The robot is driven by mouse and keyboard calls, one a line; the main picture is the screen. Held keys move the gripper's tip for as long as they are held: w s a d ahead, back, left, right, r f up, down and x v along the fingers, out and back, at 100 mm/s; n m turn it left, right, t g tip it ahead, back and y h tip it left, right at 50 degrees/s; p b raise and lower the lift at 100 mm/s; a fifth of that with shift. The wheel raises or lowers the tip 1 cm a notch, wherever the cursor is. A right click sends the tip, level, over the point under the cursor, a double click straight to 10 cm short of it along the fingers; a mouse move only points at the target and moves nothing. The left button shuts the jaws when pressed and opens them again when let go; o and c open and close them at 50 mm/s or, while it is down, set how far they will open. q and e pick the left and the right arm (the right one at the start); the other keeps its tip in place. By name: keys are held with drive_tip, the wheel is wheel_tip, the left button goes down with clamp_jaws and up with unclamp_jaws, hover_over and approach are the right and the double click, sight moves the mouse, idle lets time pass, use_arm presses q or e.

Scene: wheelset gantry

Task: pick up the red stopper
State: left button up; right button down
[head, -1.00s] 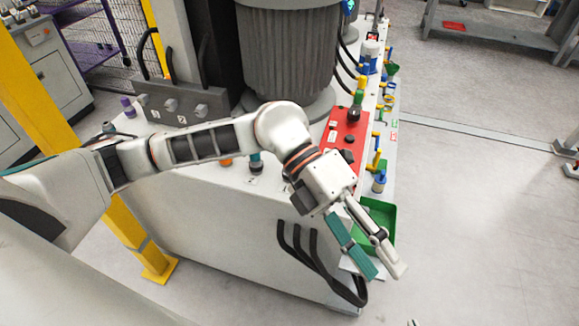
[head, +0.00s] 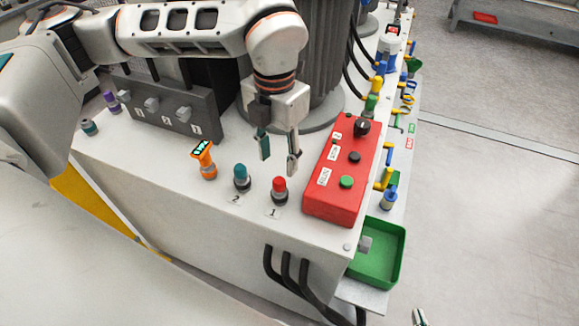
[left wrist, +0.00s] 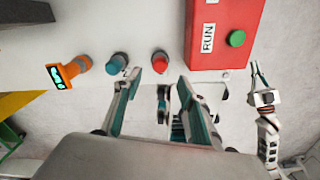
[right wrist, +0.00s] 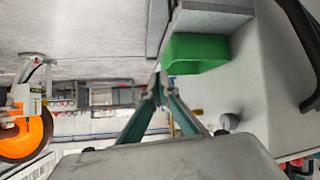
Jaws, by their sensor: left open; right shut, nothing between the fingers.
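The red stopper (head: 279,186) stands upright in a dark collar on the white cabinet top, by the label 1. It also shows in the left wrist view (left wrist: 160,60), in line with the gap between my left fingertips. My left gripper (head: 278,160) is open and empty, just behind and above the stopper in the head view, apart from it. In the left wrist view my left gripper (left wrist: 158,78) has its fingers spread. My right gripper (right wrist: 158,84) is shut and empty, away from the cabinet top; only its tip (head: 419,317) shows at the head view's bottom edge.
A teal stopper (head: 241,175) and an orange tagged piece (head: 204,160) stand left of the red stopper. A red control box (head: 338,190) with a green button stands close on its right. A green tray (head: 396,255) sits lower right. The cabinet's front edge is near.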

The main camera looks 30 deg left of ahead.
sight(279, 180)
use_arm(q)
drive_tip(key=shift+w+f, duration=0.25)
drive_tip(key=shift+f, duration=0.05)
drive_tip(key=shift+s+f, duration=0.2)
drive_tip(key=shift+f, duration=0.35)
drive_tip(key=shift+s+f, duration=0.15)
drive_tip(key=shift+f, duration=0.4)
wheel_tip(279, 180, down, 4)
drive_tip(key=shift+r, duration=0.25)
drive_tip(key=shift+f, duration=0.7)
use_arm(e)
drive_tip(key=shift+s+f, duration=0.25)
drive_tip(key=shift+s, duration=0.2)
use_arm(q)
drive_tip(key=c, duration=1)
use_arm(e)
drive_tip(key=shift+s+f, duration=0.1)
drive_tip(key=shift+f, duration=0.1)
